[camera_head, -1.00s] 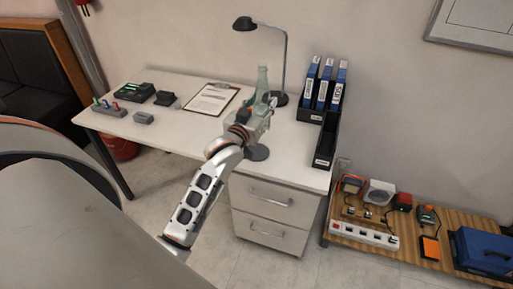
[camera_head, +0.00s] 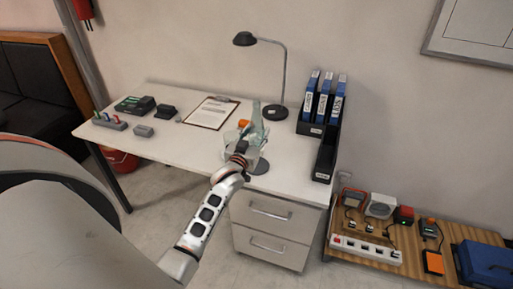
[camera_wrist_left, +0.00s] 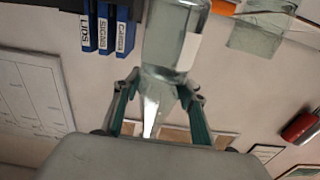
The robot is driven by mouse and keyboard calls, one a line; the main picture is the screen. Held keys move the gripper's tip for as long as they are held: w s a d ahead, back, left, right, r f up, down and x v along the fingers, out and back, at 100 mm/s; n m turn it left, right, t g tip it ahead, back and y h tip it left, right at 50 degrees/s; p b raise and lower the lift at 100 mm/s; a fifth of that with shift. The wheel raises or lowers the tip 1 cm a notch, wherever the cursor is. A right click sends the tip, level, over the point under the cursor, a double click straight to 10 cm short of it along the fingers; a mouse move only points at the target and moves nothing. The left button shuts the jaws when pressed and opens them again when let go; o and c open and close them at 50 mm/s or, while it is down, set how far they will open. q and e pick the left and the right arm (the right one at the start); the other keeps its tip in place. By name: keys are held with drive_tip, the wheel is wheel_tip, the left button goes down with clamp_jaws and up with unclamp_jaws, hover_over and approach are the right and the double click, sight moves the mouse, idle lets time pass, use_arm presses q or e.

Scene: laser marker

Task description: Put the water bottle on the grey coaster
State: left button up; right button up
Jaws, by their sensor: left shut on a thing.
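The water bottle (camera_head: 257,124) is pale, clear green glass and stands nearly upright, leaning a little, over the front part of the desk. My left gripper (camera_head: 246,146) is shut on it, and the gripper hides much of its lower part. In the left wrist view, the bottle (camera_wrist_left: 176,38) lies between the two fingers (camera_wrist_left: 160,88), with its neck toward the wrist. The grey coaster (camera_head: 262,167) is a dark round disc near the desk's front edge, partly hidden behind my gripper. I cannot tell whether the bottle touches it. My right gripper is not in view.
A desk lamp (camera_head: 284,78) and blue binders (camera_head: 323,98) in a black holder stand behind and to the right. A clipboard (camera_head: 211,112) and small devices (camera_head: 135,104) lie to the left. The desk's middle left (camera_head: 185,148) is clear.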

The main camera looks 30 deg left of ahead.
sight(257, 143)
use_arm(q)
wheel_tip(257, 143, down, 2)
wheel_tip(257, 143, down, 3)
drive_tip(key=shift+f+b, duration=0.2)
drive_tip(key=shift+b, duration=0.35)
drive_tip(key=shift+f, duration=0.25)
drive_tip(key=o, duration=1.7)
drive_tip(key=shift+f, duration=0.25)
drive_tip(key=shift+c, duration=0.2)
drive_tip(key=shift+r, duration=0.1)
